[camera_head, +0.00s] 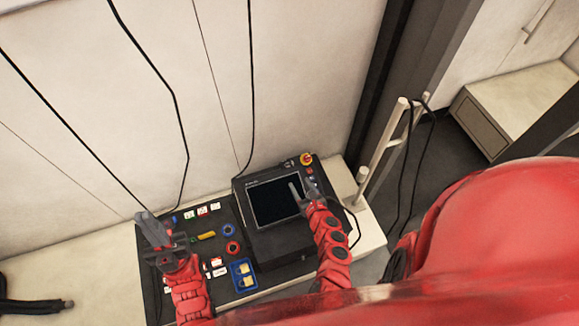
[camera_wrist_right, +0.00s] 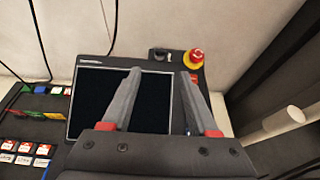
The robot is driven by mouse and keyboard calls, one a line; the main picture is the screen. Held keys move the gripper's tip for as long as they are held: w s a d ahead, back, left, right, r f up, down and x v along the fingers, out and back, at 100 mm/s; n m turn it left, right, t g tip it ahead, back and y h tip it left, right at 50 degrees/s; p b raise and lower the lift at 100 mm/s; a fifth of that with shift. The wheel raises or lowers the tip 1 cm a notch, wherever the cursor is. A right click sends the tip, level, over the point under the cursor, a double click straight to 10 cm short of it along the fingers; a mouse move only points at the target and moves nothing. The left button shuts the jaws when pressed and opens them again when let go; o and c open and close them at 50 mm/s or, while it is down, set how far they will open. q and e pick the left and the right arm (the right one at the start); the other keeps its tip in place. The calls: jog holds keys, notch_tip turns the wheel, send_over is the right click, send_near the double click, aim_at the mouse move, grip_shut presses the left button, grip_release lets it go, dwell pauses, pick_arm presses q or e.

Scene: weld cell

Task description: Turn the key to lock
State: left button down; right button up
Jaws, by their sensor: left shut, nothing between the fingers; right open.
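The control box (camera_head: 262,183) with a dark screen (camera_head: 275,203) stands on the bench. In the right wrist view, a small dark and grey fitting (camera_wrist_right: 160,55) sits at the box's top edge, left of the red and yellow emergency stop (camera_wrist_right: 194,58). It may be the key switch; the key's shape and angle are too small to tell. My right gripper (camera_wrist_right: 158,73) is open and empty, its fingers over the screen's right part, short of that fitting. My left gripper (camera_head: 147,228) is shut and empty over the left end of the black panel.
The black panel (camera_head: 200,247) holds several coloured buttons and labels, and a blue tray (camera_head: 243,274) with yellowish pieces. Black cables hang along the wall. A white post frame (camera_head: 382,145) stands right of the bench. The bench's left part (camera_head: 75,262) is mostly clear.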

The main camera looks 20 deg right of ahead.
aim_at(289, 165)
jog(key=b+x, duration=0.1)
jog(key=x, duration=0.2)
jog(key=b+x, duration=0.2)
jog(key=x, duration=0.2)
jog(key=b+x, duration=0.2)
jog(key=x, duration=0.1)
jog(key=shift+w+f, duration=0.2)
jog(key=shift+f, duration=0.2)
jog(key=shift+b+x, duration=0.4)
jog(key=shift+x, duration=0.4)
jog(key=shift+r, duration=0.2)
grip_shut()
